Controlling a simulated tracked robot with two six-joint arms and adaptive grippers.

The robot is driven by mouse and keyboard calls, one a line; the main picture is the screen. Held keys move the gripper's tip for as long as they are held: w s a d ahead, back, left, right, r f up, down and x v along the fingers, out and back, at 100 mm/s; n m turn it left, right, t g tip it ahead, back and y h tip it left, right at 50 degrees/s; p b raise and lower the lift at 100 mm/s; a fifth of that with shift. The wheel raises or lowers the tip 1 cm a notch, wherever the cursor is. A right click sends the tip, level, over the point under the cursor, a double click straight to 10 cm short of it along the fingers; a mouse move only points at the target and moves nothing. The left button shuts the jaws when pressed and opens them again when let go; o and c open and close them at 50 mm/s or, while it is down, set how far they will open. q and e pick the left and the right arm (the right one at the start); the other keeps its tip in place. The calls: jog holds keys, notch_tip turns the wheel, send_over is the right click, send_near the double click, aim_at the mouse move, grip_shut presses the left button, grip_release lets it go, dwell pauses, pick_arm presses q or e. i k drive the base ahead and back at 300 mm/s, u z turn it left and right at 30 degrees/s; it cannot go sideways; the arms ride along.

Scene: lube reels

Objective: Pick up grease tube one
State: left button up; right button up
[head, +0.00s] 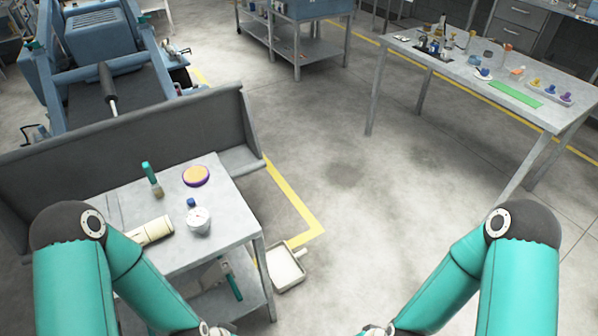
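No label for grease tube one is readable. A cream cylinder (150,231) lies on the small grey table (232,217) at the left and may be the tube; my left arm partly overlaps its near end. My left arm comes in from the lower left and my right arm from the lower right. Both run down to the bottom edge, where only pale wrist parts show. The fingers of both grippers are below the picture, and neither arm visibly holds anything.
On the small table are a green-handled brush (149,174), a purple-rimmed orange disc (195,176) and a white gauge (199,219). A tray (285,269) lies on the floor beside it. A long workbench (470,77) with several small items stands far right. Open floor lies between.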

aim_at(156, 230)
jog(key=z, duration=0.8)
jog(key=k, duration=1.15)
jog(key=u, duration=0.8)
jog(key=i, duration=1.2)
jog(key=u, duration=0.05)
